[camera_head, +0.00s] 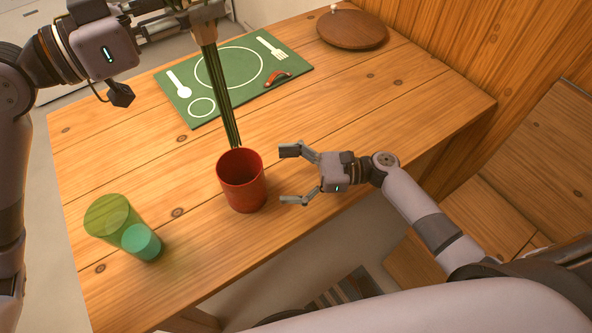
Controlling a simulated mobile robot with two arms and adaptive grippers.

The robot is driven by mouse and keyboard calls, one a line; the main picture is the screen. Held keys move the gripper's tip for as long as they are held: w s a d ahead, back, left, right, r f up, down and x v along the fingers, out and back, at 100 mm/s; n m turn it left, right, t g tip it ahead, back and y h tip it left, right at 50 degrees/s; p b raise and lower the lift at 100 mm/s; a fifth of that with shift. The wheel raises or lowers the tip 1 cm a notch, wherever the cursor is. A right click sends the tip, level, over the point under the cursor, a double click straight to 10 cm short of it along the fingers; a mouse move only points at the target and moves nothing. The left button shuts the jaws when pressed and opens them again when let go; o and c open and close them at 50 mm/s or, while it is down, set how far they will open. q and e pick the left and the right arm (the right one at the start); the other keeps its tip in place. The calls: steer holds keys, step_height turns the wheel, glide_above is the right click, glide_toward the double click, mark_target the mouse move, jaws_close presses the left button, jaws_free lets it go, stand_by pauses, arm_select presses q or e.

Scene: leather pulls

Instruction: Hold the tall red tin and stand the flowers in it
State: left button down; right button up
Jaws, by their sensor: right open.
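The tall red tin (241,183) stands upright on the wooden table, its open mouth facing up. The flowers (222,95) show as a bundle of long green stems hanging down, brownish near the top; the blooms are out of view above. My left gripper (205,18), at the top edge, is shut on the bundle. The stem ends are at the tin's back rim in the picture; I cannot tell whether they are above, behind or just inside it. My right gripper (290,175) is open just right of the tin, fingers pointing at it, apart from it.
A green transparent glass (112,220) stands left of the tin. A green place mat (290,72) with white outlines lies behind, with a small orange-red item (278,78) on it. A round brown lid (352,30) is at the back right. The table (330,235) is clear at the right.

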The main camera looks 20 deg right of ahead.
glide_above(242, 176)
steer(key=s, duration=0.4)
steer(key=shift+s+d, duration=0.1)
steer(key=c, duration=1.3)
